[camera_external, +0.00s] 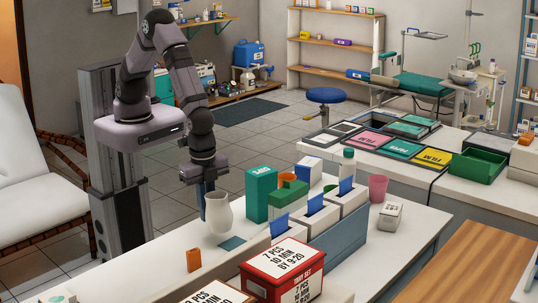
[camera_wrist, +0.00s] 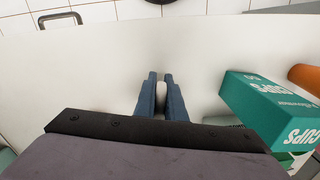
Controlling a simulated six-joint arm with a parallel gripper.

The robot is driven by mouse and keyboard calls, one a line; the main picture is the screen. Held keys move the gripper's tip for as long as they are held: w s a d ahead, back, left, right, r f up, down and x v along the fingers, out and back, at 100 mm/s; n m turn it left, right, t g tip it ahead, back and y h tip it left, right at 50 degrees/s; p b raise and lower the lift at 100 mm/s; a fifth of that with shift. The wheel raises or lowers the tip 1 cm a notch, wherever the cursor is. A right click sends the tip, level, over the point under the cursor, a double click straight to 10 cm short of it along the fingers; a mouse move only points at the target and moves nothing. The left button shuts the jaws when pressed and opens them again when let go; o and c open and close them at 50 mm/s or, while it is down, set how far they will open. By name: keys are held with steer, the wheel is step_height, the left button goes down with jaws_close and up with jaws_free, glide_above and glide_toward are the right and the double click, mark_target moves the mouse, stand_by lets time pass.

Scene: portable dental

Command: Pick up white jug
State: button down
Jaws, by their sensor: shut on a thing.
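The white jug (camera_external: 218,214) stands upright at the left part of the white counter, in the external view. My gripper (camera_external: 203,208) points down at the jug's left side, its blue fingers partly hidden behind the jug. In the wrist view, my gripper's two blue fingers (camera_wrist: 160,76) are close together, with a narrow pale piece of the jug (camera_wrist: 160,97) between them. They are shut on the jug. The rest of the jug is hidden in that view. I cannot tell whether its base touches the counter.
A green cups box (camera_external: 260,195) stands just right of the jug; it also shows in the wrist view (camera_wrist: 265,108). A small teal square (camera_external: 233,243) lies by the jug's base. A red box (camera_external: 282,270) and an orange block (camera_external: 193,258) are nearer the camera.

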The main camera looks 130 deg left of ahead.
steer(key=shift+r+b, duration=0.55)
steer(key=shift+r, duration=2.3)
steer(key=shift+r, duration=0.1)
steer(key=shift+r, duration=0.1)
